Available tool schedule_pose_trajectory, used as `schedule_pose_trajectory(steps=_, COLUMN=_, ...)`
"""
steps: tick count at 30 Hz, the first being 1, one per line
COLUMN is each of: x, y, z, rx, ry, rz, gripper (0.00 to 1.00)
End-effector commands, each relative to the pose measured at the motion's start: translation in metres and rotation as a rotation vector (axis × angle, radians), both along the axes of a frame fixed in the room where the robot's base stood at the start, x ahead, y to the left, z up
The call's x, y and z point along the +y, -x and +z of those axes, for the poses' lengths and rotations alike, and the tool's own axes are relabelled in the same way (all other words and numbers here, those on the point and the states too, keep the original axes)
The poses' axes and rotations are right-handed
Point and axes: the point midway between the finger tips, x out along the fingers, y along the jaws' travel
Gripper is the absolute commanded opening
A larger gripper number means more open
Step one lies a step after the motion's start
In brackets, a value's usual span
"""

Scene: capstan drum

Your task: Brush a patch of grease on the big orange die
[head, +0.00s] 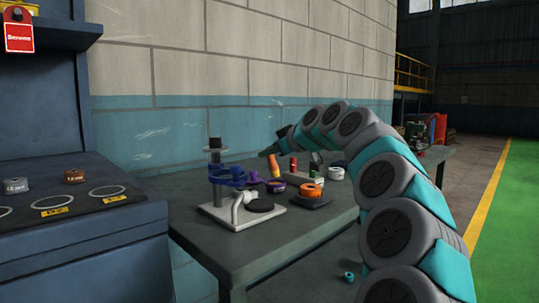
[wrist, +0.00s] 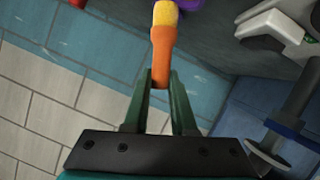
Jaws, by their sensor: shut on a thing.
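My gripper (wrist: 160,82) has green fingers closed on the orange handle of a brush (wrist: 163,50) with a yellow tip. The tip points away from the fingers and touches nothing that I can see. In the head view my gripper (head: 266,152) hangs above the back of the bench. An orange ring (head: 311,189), which looks like the big orange die, sits on a dark block at the bench front, to the right of and below my gripper. I cannot make out grease on it.
A blue clamp stand (head: 226,176) on a white base stands left on the grey bench (head: 270,245). A black disc (head: 260,205) lies on its base. The bench's front left is clear.

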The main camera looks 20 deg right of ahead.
Motion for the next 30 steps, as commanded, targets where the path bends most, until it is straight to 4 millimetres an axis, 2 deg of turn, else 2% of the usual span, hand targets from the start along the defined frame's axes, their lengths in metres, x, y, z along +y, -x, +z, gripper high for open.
schedule_pose_trajectory(steps=18, x=0.001, y=0.0, z=0.047, rx=-0.002, ry=0.001, rz=0.0, gripper=0.0)
schedule_pose_trajectory(steps=30, x=0.0, y=0.0, z=0.049, rx=-0.002, ry=0.0, rz=0.0, gripper=0.0)
